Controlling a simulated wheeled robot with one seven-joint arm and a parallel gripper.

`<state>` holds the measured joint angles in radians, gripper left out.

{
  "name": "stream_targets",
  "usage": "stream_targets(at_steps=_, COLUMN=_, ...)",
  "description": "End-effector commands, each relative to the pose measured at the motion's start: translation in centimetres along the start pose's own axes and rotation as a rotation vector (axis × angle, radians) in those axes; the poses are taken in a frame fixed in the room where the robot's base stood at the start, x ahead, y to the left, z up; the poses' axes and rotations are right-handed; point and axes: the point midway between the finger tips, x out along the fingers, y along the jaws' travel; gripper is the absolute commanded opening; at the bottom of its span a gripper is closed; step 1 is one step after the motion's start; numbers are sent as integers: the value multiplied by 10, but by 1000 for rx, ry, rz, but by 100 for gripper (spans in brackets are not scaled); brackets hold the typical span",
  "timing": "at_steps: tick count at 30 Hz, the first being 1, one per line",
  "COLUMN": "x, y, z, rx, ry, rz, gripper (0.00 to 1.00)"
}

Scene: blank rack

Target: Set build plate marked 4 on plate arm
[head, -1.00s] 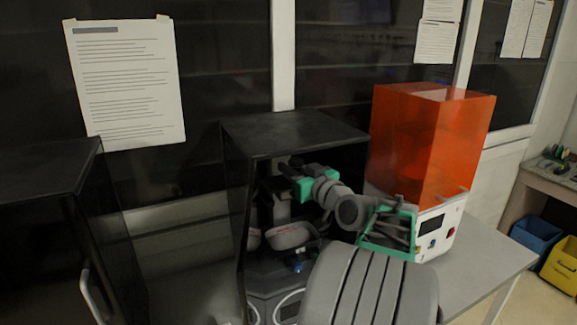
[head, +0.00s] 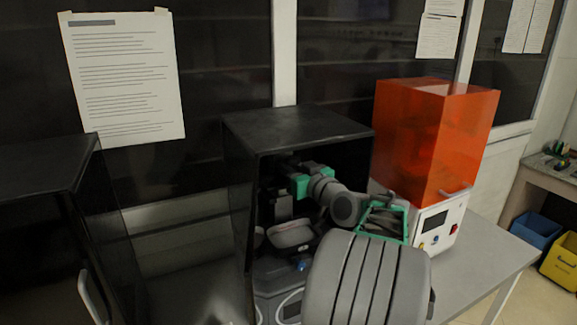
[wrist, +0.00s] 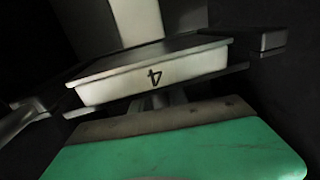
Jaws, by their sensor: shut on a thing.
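The build plate (wrist: 150,82) is a pale block with a dark top edge, and its front face bears a 4 that reads upside down in the wrist view. My gripper (head: 283,168) is shut on the plate, inside the black-hooded machine (head: 295,128). Its green part fills the bottom of the wrist view, in front of the plate. A pale upright column (wrist: 137,20) stands right behind the plate. I cannot tell whether plate and column touch. The plate arm is not clearly made out, and the fingertips are dark and partly hidden.
A pale tray (head: 291,234) is low inside the hooded machine, below my gripper. The hood's side walls and roof are close around my arm. An orange-covered printer (head: 432,140) stands to the right, and another black cabinet (head: 45,170) to the left. Bare table (head: 480,265) shows at the right.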

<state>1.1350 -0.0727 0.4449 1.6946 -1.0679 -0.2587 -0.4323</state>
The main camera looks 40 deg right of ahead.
Motion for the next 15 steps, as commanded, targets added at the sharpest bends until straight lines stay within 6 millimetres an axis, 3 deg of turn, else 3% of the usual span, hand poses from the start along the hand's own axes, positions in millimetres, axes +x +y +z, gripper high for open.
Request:
stream_targets(at_steps=10, x=0, y=0, z=9, rx=8, ry=-9, rz=-2, gripper=0)
stream_targets(at_steps=11, x=0, y=0, z=9, rx=8, ry=-9, rz=-2, gripper=20)
stream_targets(at_steps=15, x=0, y=0, z=9, rx=8, ry=-10, rz=-1, gripper=32)
